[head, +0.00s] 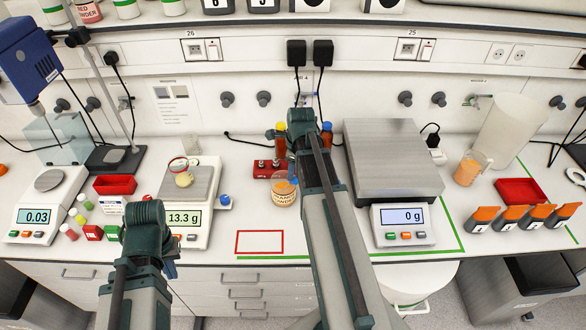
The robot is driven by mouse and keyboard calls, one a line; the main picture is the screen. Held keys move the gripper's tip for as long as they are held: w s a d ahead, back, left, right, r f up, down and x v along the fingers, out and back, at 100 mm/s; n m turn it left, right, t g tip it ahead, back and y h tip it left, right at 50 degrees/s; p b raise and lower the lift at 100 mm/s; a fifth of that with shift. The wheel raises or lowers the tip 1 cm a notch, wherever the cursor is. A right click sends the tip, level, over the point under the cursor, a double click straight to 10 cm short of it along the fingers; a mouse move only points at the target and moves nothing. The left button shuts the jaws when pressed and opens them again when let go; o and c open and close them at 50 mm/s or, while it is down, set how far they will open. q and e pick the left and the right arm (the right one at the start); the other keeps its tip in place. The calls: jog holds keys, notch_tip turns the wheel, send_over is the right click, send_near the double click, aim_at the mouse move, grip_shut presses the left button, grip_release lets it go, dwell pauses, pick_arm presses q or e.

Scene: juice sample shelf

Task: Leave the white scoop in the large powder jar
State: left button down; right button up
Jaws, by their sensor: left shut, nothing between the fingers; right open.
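A large round jar of orange powder (285,193), with a printed label, stands on the bench left of my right forearm, which passes close beside it. I cannot make out the white scoop; the arm may hide part of the jar.
A scale reading 13.3 g (186,218) bears a small dish of pale powder (183,178). A large scale reading 0 g (403,225) stands right of my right arm. A red-outlined rectangle (260,233) on the bench is empty. An orange-filled container (467,172) stands at right.

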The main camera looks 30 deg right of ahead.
notch_tip(320, 180, up, 13)
jog(key=s+p, duration=0.2)
jog(key=p, duration=1)
jog(key=shift+f, duration=0.2)
jog(key=s+a+f+n+b, duration=0.3)
jog(key=a+f+n+b, duration=0.4)
jog(key=a+n, duration=0.3)
jog(key=s+a+f+n+g+b, duration=0.1)
jog(key=s+a+f+n+b, duration=0.3)
jog(key=a+n, duration=0.7)
jog(key=s+a+f+n+g+h+b, duration=0.1)
jog(key=s+a+f+n+b, duration=0.3)
jog(key=a+f+n+b, duration=0.5)
jog(key=shift+a+f+n+b, duration=0.35)
jog(key=shift+a+n, duration=0.75)
